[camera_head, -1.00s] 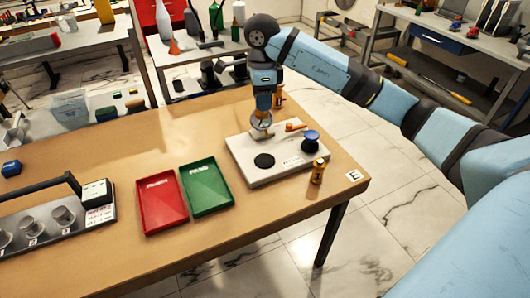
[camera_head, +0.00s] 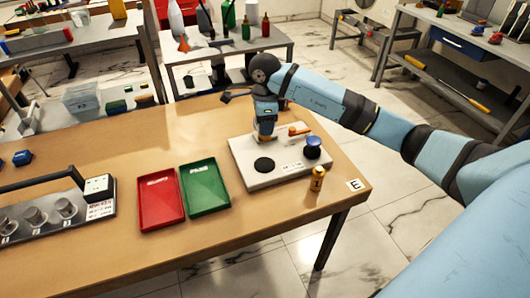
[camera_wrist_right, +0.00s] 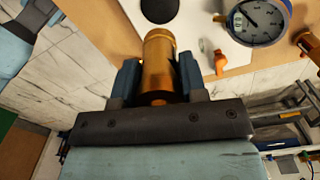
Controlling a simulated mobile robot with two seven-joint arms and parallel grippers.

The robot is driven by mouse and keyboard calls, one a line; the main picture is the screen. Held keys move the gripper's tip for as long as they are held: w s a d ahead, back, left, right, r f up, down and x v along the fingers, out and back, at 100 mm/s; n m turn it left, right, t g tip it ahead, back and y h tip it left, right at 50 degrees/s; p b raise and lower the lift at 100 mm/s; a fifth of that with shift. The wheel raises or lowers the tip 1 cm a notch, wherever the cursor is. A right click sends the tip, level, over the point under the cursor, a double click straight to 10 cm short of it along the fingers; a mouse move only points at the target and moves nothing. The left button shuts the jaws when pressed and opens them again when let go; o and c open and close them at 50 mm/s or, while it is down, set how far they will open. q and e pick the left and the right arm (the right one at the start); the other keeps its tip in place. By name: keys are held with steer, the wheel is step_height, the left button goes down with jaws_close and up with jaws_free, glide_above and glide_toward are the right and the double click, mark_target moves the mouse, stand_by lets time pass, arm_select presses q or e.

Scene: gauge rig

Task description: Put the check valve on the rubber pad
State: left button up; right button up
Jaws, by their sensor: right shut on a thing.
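My right gripper (camera_wrist_right: 160,82) is shut on a brass cylinder, the check valve (camera_wrist_right: 158,62), in the right wrist view. In the head view this gripper (camera_head: 266,136) is low over the back part of the white gauge rig, and its fingers and the valve are hard to make out. The rubber pad (camera_head: 264,164) is a bare black disc on the rig's front left; part of it also shows in the wrist view (camera_wrist_right: 158,9), apart from the valve. My left gripper is not in view.
Another brass cylinder (camera_head: 317,179) stands beside the plate. Red (camera_head: 162,200) and green (camera_head: 205,188) trays lie to the left.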

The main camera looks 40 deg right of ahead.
step_height(320, 180, down, 11)
steer(key=shift+r, duration=0.1)
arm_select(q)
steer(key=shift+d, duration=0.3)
arm_select(e)
steer(key=shift+f+b, duration=0.2)
steer(key=shift+b, duration=0.1)
steer(key=o, duration=1)
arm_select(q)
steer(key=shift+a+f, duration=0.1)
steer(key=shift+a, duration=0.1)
